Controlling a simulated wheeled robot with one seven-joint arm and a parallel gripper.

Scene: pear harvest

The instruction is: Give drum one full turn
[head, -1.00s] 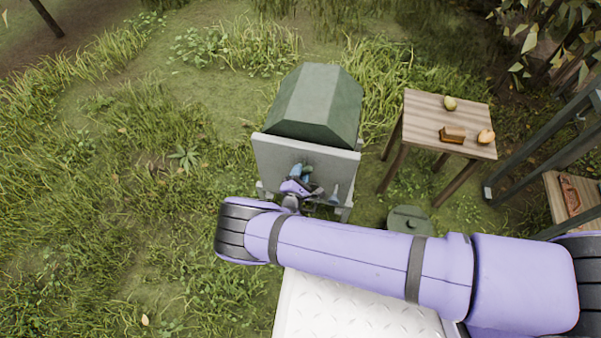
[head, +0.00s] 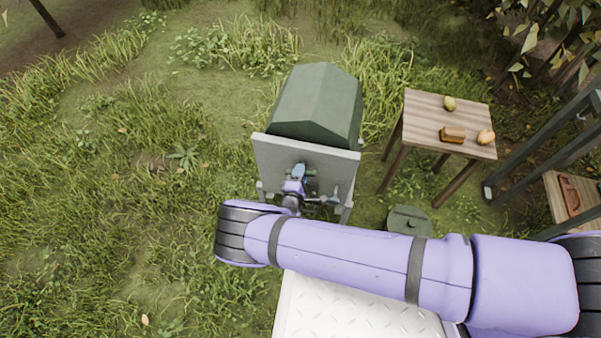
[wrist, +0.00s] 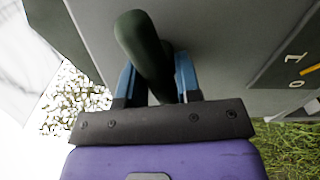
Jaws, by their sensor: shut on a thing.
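The drum (head: 315,100) is a dark green faceted body behind a grey upright panel (head: 325,160) on a stand. My gripper (head: 300,175) is at the front of that panel. In the wrist view, my gripper (wrist: 158,82) has its two blue fingers on either side of a dark green handle (wrist: 143,38) and is shut on it. The handle stands out from the grey panel face, which also shows in the wrist view (wrist: 220,40). How the handle joins the drum is hidden.
A round green lid-like thing (head: 410,220) lies on the grass. Open grass is at the left.

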